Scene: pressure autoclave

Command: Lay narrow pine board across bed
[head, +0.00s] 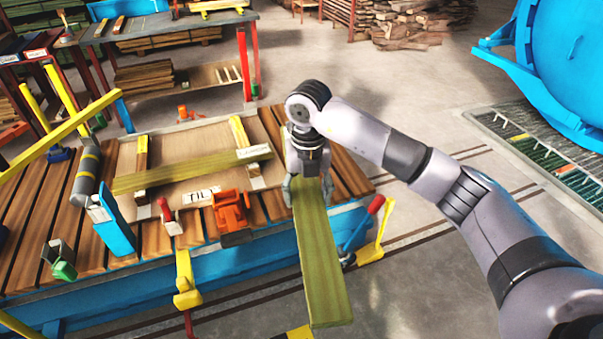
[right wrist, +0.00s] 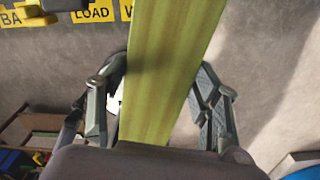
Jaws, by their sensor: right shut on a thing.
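A narrow, greenish pine board (head: 322,262) is held by my right gripper (head: 307,190) near its far end. The board slants down toward the front, past the right part of the slatted bed (head: 345,172). In the right wrist view the board (right wrist: 165,70) runs between the two fingers (right wrist: 158,112). Another greenish board (head: 195,172) lies on a pale panel on the bed, with short yellow-edged battens near its ends. Whether the held board touches the bed is unclear. My left gripper is not in view.
An orange clamp (head: 232,217) and a "TILT" label (head: 202,194) sit at the bed's front. A red-handled lever (head: 364,222) stands at its right front corner. A blue autoclave (head: 565,50) is at the far right.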

